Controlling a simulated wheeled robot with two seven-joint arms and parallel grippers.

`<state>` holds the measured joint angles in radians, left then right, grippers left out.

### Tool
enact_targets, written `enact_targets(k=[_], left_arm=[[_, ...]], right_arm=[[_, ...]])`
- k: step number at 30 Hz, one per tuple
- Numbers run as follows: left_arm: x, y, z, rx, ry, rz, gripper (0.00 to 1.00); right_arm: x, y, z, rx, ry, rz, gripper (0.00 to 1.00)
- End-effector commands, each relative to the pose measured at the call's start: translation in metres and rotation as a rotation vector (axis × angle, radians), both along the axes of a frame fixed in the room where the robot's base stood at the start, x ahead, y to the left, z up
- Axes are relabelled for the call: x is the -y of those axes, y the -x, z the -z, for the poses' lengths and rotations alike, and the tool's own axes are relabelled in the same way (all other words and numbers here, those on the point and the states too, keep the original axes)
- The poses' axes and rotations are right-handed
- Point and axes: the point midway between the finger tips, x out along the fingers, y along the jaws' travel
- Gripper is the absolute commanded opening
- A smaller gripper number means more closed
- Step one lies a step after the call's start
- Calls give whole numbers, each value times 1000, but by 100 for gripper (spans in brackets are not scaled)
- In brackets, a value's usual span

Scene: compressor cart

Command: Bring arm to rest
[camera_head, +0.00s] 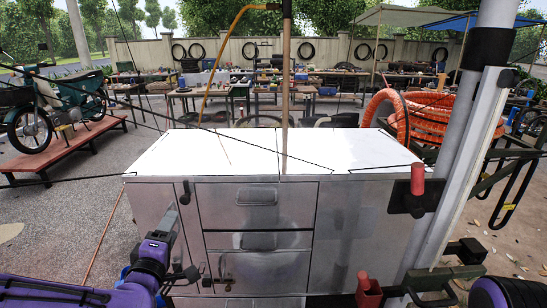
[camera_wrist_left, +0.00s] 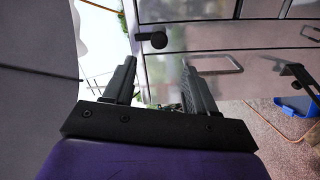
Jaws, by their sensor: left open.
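My left arm comes in from the lower left in the head view, purple with black joints. Its gripper (camera_head: 192,274) is in front of the steel cabinet (camera_head: 342,230), low beside the drawers. In the left wrist view the two black fingers (camera_wrist_left: 160,82) stand apart, with nothing held between them. Beyond them are the cabinet front (camera_wrist_left: 220,62) and a bar handle (camera_wrist_left: 215,63); whether a finger touches the cabinet cannot be told. A purple part of my right arm shows at the lower right corner of the head view; its gripper is not visible.
The cabinet's white top (camera_head: 240,150) is mostly bare, with a pole (camera_head: 285,100) rising over it. A grey post (camera_head: 465,150), a red-handled fitting (camera_head: 417,180) and orange hose (camera_head: 440,115) are right. A motorbike (camera_head: 60,105) stands left.

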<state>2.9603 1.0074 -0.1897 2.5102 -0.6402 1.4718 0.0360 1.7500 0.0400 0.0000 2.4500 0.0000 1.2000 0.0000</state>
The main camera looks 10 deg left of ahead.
Motion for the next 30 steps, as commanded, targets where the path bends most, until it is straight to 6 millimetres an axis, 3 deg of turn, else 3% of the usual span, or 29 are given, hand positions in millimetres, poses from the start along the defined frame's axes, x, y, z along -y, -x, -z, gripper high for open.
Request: enact_targets(k=[4,8,11,14,18,21,25,30], left_arm=[[-3,-1,21,-125,-31,-13,56],[-2,13,98,-392,-166,1,56],[2,36,160,-596,-272,31,56],[8,73,228,-814,-388,85,56],[24,152,320,-1117,-554,217,56],[36,210,364,-1271,-640,328,56],[45,260,391,-1378,-688,430,56],[45,277,397,-1414,-686,449,56]], right_arm=[[0,0,1,0,0,0,43],[0,0,8,0,0,0,43],[0,0,13,0,0,0,43],[0,0,19,0,0,0,43],[0,0,28,0,0,0,43],[0,0,32,0,0,0,43],[0,0,35,0,0,0,43],[0,0,35,0,0,0,43]])
